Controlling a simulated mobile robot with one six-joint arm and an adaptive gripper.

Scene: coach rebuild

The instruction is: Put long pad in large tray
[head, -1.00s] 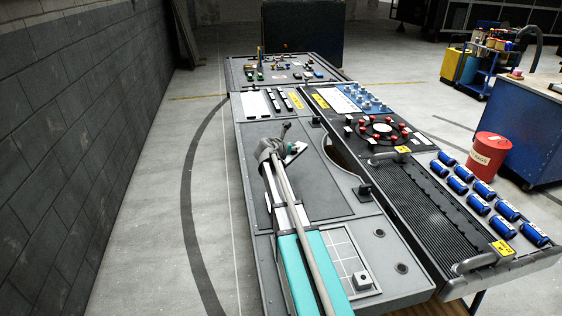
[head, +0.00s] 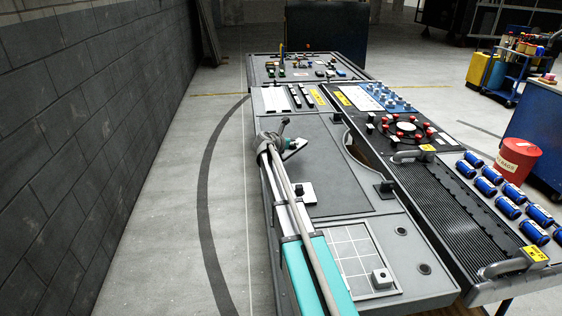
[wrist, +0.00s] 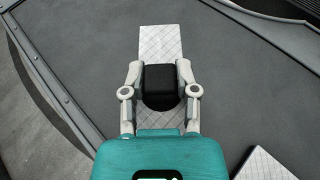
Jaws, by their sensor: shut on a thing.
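My gripper (wrist: 160,88) is shut on a black block-shaped grip (wrist: 160,80) that sits on a long white quilted pad (wrist: 161,40). The pad runs lengthwise under the jaws and shows beyond and behind them. In the head view my gripper (head: 285,137) is over the left part of the bench, with the pad's light end (head: 294,148) beside it. I cannot tell the pad's height above the dark grey surface (wrist: 235,80). A second white pad (wrist: 265,165) lies at the lower right of the wrist view. I cannot tell which recess is the large tray.
Blue cans (head: 508,207) and a red bin (head: 515,159) are to the right. The floor (head: 225,200) left of the bench is clear.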

